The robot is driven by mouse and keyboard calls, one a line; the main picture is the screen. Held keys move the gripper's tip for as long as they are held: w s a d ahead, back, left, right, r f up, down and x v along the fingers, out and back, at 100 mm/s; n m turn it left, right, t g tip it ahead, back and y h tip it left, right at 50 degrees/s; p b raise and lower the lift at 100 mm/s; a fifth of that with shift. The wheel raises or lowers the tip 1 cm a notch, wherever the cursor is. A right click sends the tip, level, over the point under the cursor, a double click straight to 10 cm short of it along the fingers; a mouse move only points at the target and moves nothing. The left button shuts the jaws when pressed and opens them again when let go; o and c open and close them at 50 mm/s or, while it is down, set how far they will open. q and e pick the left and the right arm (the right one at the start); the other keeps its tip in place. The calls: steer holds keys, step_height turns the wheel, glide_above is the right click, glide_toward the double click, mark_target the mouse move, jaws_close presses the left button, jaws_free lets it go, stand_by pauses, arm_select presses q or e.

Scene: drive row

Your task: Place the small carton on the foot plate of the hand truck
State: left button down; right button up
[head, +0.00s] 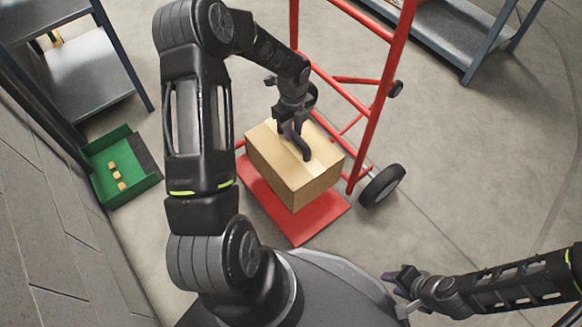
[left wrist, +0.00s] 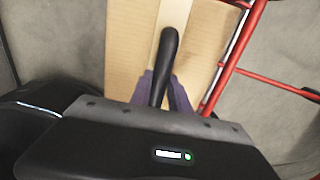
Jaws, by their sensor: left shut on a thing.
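The small carton (head: 310,186) is a tan box with a paler tape strip and a black handle on top. It is upright over the red foot plate (head: 312,230) of the hand truck (head: 372,110); bare plate shows at its front and left. I cannot tell whether it rests on the plate or hangs just above. My left gripper (head: 294,134) is shut on the carton's black handle. In the left wrist view, the purple fingers (left wrist: 163,88) close around the handle above the carton top (left wrist: 128,45). My right gripper (head: 392,284) is empty and looks open, low at right.
The hand truck's black wheel (head: 382,186) stands right of the carton. A green bin (head: 122,168) with several small tan blocks lies at left, near a grey shelf (head: 85,75). Another shelf (head: 445,35) stands at upper right. The floor at right is clear.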

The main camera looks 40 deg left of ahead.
mark_target(293, 144)
arm_select(q)
steer(key=shift+w+f+b, duration=0.1)
steer(key=shift+f+b, duration=0.75)
steer(key=shift+f, duration=1.4)
step_height(293, 144, down, 5)
steer(key=shift+f+b, duration=0.1)
steer(key=shift+b, duration=1.1)
steer(key=c, duration=1.2)
jaws_free()
steer(key=shift+c, duration=0.2)
